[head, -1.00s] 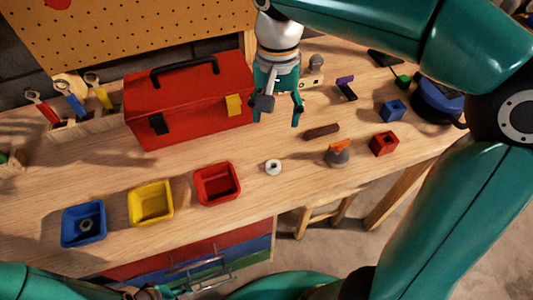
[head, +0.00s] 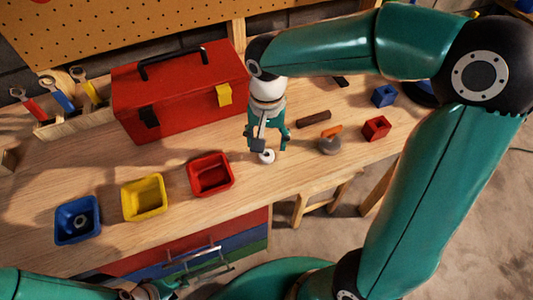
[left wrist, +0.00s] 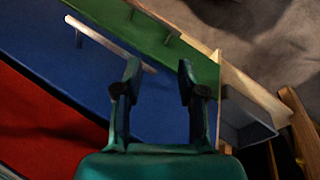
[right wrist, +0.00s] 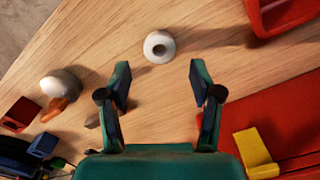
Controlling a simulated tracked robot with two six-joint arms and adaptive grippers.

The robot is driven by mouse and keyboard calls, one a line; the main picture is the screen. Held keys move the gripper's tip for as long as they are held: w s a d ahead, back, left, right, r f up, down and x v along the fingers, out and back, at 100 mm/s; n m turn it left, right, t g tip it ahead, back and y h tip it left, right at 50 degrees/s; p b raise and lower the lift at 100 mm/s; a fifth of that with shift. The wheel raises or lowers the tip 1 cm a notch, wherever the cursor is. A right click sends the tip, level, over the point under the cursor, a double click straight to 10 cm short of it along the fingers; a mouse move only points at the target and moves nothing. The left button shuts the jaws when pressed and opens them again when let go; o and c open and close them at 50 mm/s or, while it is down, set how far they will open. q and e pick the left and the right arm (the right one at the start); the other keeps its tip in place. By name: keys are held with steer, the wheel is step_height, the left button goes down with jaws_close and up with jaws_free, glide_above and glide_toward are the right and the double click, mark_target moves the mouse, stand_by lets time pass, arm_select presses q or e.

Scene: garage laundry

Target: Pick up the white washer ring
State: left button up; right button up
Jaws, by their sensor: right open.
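The white washer ring (head: 270,159) lies flat on the wooden workbench, right of the red bin. My right gripper (head: 271,147) is over it, fingers pointing down. In the right wrist view the ring (right wrist: 151,39) shows whole, just beyond the fingertips and roughly centred between them. That gripper (right wrist: 160,74) is open and empty; the exact height of its tips above the ring is hard to tell. My left gripper (left wrist: 158,78) is open and empty, low in front of the bench's coloured drawers.
Blue (head: 62,237), yellow (head: 143,214) and red (head: 212,190) bins stand left of the ring; a nut (head: 80,222) is in the blue one. A red toolbox (head: 185,100) stands behind. A grey, orange-topped object (head: 330,144), a brown bar (head: 313,118) and a red block (head: 376,128) lie right.

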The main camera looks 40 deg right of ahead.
mark_target(267, 155)
step_height(267, 155, down, 4)
steer(key=shift+r, duration=0.2)
steer(key=c, duration=0.9)
steer(key=shift+r, duration=0.1)
